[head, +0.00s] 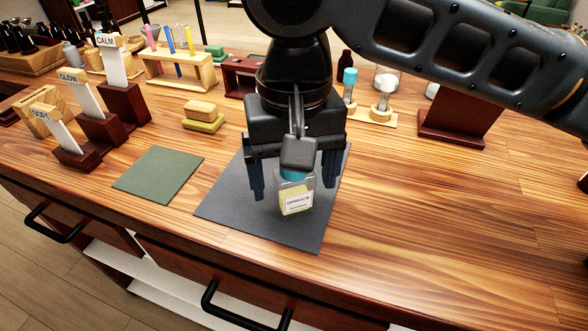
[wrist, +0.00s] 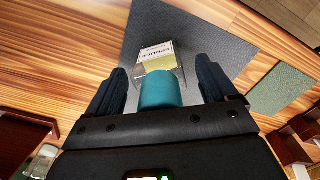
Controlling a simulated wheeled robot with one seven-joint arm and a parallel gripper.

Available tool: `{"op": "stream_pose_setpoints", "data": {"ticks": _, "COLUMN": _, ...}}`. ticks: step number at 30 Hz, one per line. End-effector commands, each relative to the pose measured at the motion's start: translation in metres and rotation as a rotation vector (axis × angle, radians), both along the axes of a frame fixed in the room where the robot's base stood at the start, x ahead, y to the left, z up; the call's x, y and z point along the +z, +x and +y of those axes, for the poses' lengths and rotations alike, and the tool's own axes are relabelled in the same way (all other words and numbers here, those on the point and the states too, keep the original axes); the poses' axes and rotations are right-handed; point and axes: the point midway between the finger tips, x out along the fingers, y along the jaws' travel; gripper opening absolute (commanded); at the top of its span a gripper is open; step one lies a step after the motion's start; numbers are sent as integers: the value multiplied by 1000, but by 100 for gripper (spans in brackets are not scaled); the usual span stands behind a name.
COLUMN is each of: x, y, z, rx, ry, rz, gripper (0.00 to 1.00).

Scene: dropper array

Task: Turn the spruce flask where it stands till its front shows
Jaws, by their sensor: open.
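The spruce flask (head: 297,204) is a small clear bottle with pale yellow contents and a teal cap. It stands upright on the dark grey mat (head: 232,205). A white label with dark print, too small to read surely, faces the head camera and the table's front edge. In the wrist view, the flask's teal cap (wrist: 160,90) is nearest, with the label beyond it. My gripper (head: 292,190) points down over the flask and is open. Its fingers are on either side of the flask, with gaps visible in the wrist view. The gripper partly hides the flask's top.
A green mat (head: 158,174) lies left of the grey one. Stepped dark wooden blocks with signs (head: 90,122) stand further left. Stacked wooden blocks (head: 202,116), a test-tube rack (head: 178,72) and vials (head: 381,102) are behind. The table right of the mat is clear.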

Motion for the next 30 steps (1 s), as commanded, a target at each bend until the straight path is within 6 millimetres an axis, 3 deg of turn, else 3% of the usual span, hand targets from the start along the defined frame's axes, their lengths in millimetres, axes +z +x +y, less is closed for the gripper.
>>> {"op": "stream_pose_setpoints", "data": {"ticks": 8, "x": 7, "y": 0, "z": 0, "rx": 0, "ry": 1, "rz": -1, "gripper": 85}}
{"op": "stream_pose_setpoints", "data": {"ticks": 21, "x": 70, "y": 0, "z": 0, "rx": 0, "ry": 0, "rz": -1, "gripper": 85}}
{"op": "stream_pose_setpoints", "data": {"ticks": 30, "x": 78, "y": 0, "z": 0, "rx": 0, "ry": 0, "rz": 0, "gripper": 85}}
